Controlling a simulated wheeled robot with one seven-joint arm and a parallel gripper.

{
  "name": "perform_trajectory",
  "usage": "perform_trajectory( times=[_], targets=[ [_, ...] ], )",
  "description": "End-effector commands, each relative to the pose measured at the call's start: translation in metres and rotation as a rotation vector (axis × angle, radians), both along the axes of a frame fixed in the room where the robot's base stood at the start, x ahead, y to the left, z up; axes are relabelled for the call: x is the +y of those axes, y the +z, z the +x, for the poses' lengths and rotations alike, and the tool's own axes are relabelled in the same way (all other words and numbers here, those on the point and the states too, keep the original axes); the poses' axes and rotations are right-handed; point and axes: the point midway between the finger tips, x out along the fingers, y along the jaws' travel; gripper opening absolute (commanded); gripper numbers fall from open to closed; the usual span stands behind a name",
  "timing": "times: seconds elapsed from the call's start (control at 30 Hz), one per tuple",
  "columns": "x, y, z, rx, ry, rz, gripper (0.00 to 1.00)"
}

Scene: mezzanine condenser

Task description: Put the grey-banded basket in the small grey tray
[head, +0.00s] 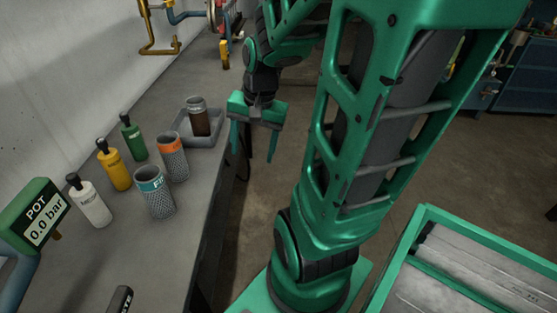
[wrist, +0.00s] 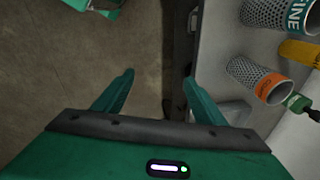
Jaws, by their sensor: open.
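The small grey tray (head: 212,139) lies on the bench near its front edge; part of it shows in the wrist view (wrist: 234,114). A dark brown cylinder with a greyish upper part (head: 199,117) stands upright in the tray. I cannot tell whether this is the grey-banded basket, and no other basket with a grey band is in view. My gripper (head: 253,142) is open and empty, just right of the tray and past the bench edge. Both fingers also show in the wrist view (wrist: 158,80), with nothing between them.
A teal-banded mesh basket (head: 156,198) and an orange-banded one (head: 174,164) stand left of the tray. White (head: 92,205), yellow (head: 115,170) and green (head: 134,142) bottles stand along the wall. A pressure display (head: 40,218) is at lower left. Floor is clear beyond the bench edge.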

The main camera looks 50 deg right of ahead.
Motion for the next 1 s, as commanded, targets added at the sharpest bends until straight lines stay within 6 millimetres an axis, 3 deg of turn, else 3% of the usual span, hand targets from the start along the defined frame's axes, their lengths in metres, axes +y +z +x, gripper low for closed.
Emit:
perform_trajectory(
  times=[0.2, 0.4, 1.0],
  targets=[
    [0.012, 0.020, -0.067, 0.111, 0.327, -0.064, 0.65],
    [0.019, 0.026, -0.102, 0.163, 0.494, -0.054, 0.65],
    [0.016, 0.026, -0.109, 0.173, 0.527, -0.049, 0.65]
  ],
)
